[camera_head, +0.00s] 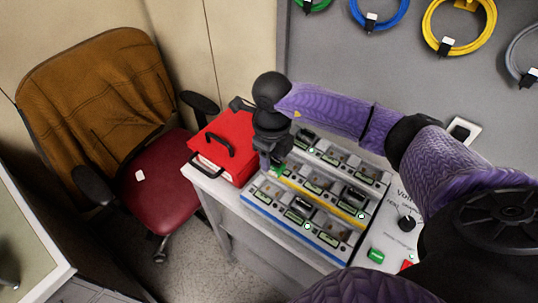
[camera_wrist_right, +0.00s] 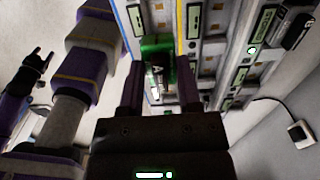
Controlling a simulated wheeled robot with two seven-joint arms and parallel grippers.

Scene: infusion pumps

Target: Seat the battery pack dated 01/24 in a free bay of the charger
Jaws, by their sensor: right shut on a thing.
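My right gripper (camera_head: 277,165) is over the back left part of the charger (camera_head: 262,204). In the right wrist view its two fingers (camera_wrist_right: 160,85) are shut on a dark battery pack with a green end (camera_wrist_right: 155,44). Its date cannot be read. The pack is at the charger's bays, but I cannot tell whether it is inside one. The charger has several rows of bays, with a blue front edge and a yellow strip. Dark packs sit in some bays, one in the front row (camera_head: 301,206). A dark forked shape at the wrist view's left edge may be my left gripper (camera_wrist_right: 38,62).
A red case (camera_head: 225,145) stands left of the charger on the white bench. A chair (camera_head: 155,175) with a brown jacket is further left. Coiled cables (camera_head: 459,28) hang on the grey wall behind. A green button (camera_head: 376,256) lies right of the charger.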

